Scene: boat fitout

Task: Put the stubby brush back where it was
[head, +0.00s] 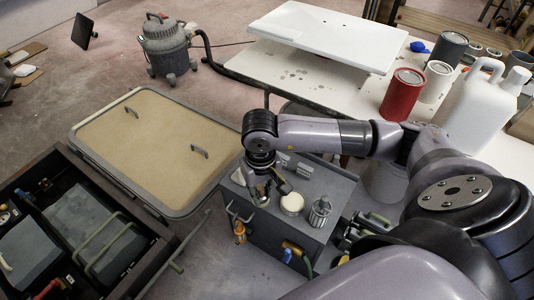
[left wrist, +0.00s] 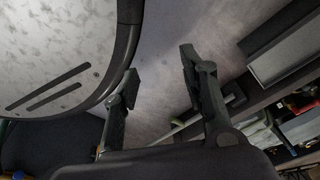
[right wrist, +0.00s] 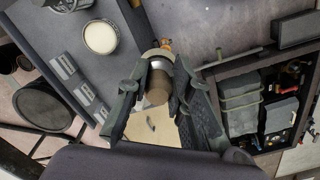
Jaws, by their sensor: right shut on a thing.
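My right gripper (head: 258,192) is over the left end of the grey cart top (head: 330,182). In the right wrist view its fingers (right wrist: 160,80) are shut on a stubby piece with a brown rounded end (right wrist: 157,90) and a pale metal band, which looks like the stubby brush. Its far end is hidden, and I cannot tell whether it touches the cart. My left gripper (left wrist: 160,78) shows only in the left wrist view; its fingers are apart with nothing between them, above the floor.
A cream-topped round tin (head: 291,203) and a metal can (head: 320,212) stand on the cart right of my gripper. An orange-handled tool (head: 240,232) is at the cart's side. An open dark drawer unit (head: 75,225) and a tan panel (head: 150,140) lie left.

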